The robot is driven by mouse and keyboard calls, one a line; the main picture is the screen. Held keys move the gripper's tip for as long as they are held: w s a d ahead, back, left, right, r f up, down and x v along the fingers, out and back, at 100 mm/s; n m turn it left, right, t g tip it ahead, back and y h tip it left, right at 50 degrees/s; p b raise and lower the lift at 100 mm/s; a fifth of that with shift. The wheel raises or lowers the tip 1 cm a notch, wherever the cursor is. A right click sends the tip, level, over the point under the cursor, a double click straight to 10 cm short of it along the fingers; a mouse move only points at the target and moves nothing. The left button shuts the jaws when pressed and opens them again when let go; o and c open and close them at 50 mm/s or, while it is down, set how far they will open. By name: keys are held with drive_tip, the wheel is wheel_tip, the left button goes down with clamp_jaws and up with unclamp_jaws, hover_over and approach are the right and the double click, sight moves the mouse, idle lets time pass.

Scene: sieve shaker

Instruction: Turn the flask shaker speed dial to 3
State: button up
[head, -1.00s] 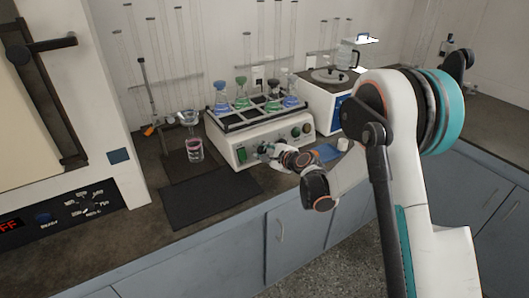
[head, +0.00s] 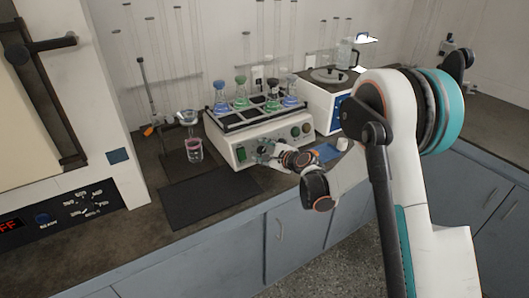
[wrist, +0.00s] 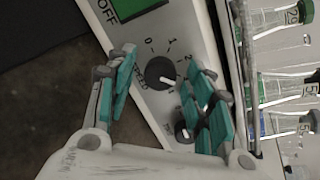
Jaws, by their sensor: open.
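The flask shaker (head: 240,150) stands on the bench, with its control panel facing me. In the wrist view its black speed dial (wrist: 162,73) has a white pointer line and marks 0, 1 and 2 beside the word SPEED. In the head view my gripper (head: 266,151) is at the panel front and covers the dial.
A second dark knob (wrist: 184,131) lies near the right-hand finger. A green switch (head: 240,152) is left on the panel. Flasks with green and blue caps (head: 241,91) stand in the rack on top. A beaker of pink liquid (head: 194,151) and a dark mat (head: 210,198) are at left.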

drive_tip(key=v, duration=1.2)
drive_tip(key=s+d+r+n+g+h, duration=0.1)
drive_tip(key=s+d+r+n, duration=0.15)
drive_tip(key=s+r, duration=0.2)
drive_tip(key=s+d+r+n+g+h, duration=0.1)
drive_tip(key=s+d+r+n, duration=0.1)
drive_tip(key=s+r+n, duration=0.3)
drive_tip(key=s+d+r+n+h, duration=0.1)
drive_tip(key=s+d+n+h, duration=0.1)
drive_tip(key=s, duration=0.4)
drive_tip(key=s+d+n+g+h, duration=0.1)
drive_tip(key=s+d+n, duration=0.3)
drive_tip(key=s, duration=0.6)
drive_tip(key=s+d+n+g+h, duration=0.1)
drive_tip(key=s+d+n+h, duration=0.2)
drive_tip(key=s+d, duration=0.3)
drive_tip(key=s+n, duration=0.1)
drive_tip(key=s, duration=0.3)
drive_tip(key=shift+w+a+r+n, duration=0.1)
drive_tip(key=shift+r+n, duration=0.1)
drive_tip(key=shift+n, duration=0.05)
